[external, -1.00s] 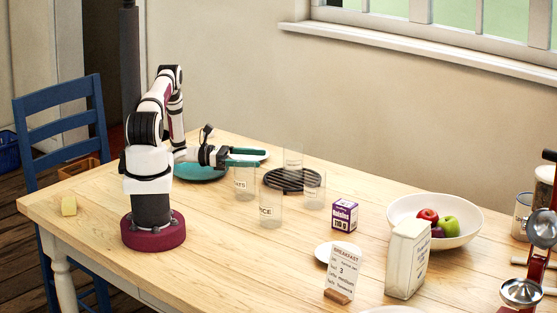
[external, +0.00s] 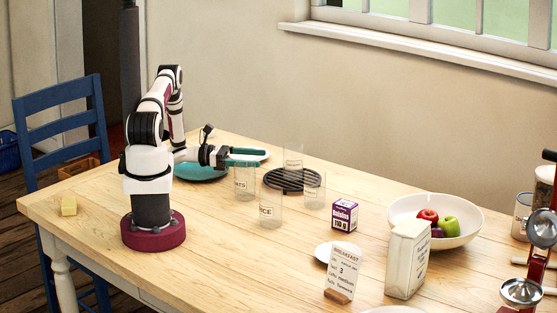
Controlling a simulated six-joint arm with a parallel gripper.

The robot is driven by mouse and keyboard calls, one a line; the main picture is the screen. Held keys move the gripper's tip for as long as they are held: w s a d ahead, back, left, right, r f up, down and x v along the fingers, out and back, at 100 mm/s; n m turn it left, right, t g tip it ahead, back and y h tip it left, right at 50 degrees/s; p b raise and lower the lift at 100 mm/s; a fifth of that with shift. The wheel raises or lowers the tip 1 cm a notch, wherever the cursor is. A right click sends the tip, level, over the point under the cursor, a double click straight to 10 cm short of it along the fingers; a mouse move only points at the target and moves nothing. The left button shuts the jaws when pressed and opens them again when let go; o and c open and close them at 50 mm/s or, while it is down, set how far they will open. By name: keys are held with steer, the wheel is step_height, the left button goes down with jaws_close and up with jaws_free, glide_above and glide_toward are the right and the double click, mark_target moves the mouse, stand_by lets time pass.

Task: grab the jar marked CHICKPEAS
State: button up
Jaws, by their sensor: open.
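Several clear glass jars stand in the middle of the table. The front jar (external: 271,210) has a label ending in "ICE". The left jar (external: 245,184) has a label ending in "TS", partly covered by my gripper. A right jar (external: 315,190) and a back jar (external: 293,160) stand at the dark round trivet; their labels are too small or faint to read. I cannot tell which jar is marked CHICKPEAS. My gripper (external: 258,157) is open and level, with green fingers pointing right. In the picture it overlaps the top of the left jar and holds nothing.
A teal plate (external: 203,172) lies beneath my arm. A purple raisins box (external: 344,214), a small white plate (external: 331,252), a menu card (external: 341,271), a cream carton (external: 406,258) and a fruit bowl (external: 399,213) stand to the right. The table's front left is mostly clear.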

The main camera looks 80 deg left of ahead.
step_height(320, 180, up, 15)
steer(key=m+g+h, duration=0.7)
steer(key=m+g, duration=0.2)
steer(key=g, duration=0.2)
glide_above(321, 179)
steer(key=a, duration=0.2)
steer(key=f, duration=0.8)
steer(key=s+f, duration=0.1)
steer(key=f, duration=0.3)
steer(key=shift+s+a+f, duration=0.1)
steer(key=shift+a+f, duration=0.2)
steer(key=shift+f, duration=0.05)
steer(key=x, duration=0.3)
steer(key=shift+r, duration=0.1)
steer(key=c, duration=1.5)
steer(key=shift+o, duration=0.2)
steer(key=shift+r, duration=0.15)
